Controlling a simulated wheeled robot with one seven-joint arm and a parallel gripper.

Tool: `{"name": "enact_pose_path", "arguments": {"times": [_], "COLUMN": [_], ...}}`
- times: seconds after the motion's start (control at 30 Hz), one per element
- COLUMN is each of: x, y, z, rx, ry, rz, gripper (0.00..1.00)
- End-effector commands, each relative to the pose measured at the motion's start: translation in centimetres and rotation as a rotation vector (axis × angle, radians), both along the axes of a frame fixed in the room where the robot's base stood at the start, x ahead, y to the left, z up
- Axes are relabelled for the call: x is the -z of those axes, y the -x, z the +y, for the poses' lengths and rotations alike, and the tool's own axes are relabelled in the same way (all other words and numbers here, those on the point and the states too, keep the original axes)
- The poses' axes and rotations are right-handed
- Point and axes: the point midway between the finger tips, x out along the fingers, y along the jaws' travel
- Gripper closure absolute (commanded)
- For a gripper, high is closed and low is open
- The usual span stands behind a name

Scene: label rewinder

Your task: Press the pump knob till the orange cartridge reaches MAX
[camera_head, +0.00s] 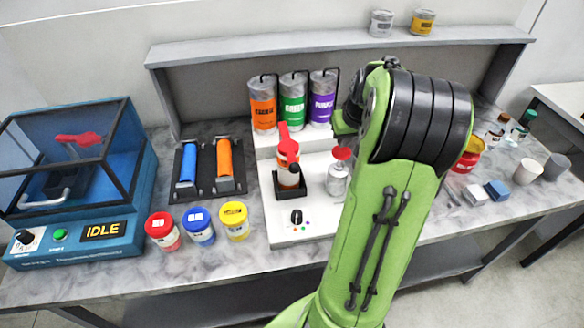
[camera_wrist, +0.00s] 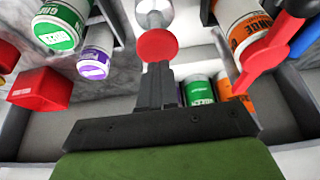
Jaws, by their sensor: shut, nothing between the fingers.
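The red pump knob (camera_head: 341,153) tops a silver pump (camera_head: 338,180) on the white station, right of the black holder. In the wrist view, the knob (camera_wrist: 157,45) is just beyond the tips of my gripper (camera_wrist: 157,72), whose dark fingers are shut and empty. I cannot tell whether they touch it. In the head view my arm hides the gripper.
Orange (camera_head: 262,107), green (camera_head: 292,100) and purple (camera_head: 322,98) canisters stand behind on the station. A black tray (camera_head: 206,193) holds blue and orange cylinders. Red, blue and yellow jars (camera_head: 234,221) stand in front. A machine (camera_head: 103,231) reading IDLE is at left.

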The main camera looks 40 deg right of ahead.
Motion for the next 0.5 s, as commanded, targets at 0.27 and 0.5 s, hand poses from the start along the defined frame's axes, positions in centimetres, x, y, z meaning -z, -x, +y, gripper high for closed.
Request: {"name": "enact_pose_path", "arguments": {"times": [0.27,0.5], "x": [0.8,2.1], "y": [0.0,0.0], "z": [0.0,0.0], "rx": [0.0,-0.001], "ry": [-0.001,-0.001], "rz": [0.001,0.001], "gripper": [1.0,1.0]}}
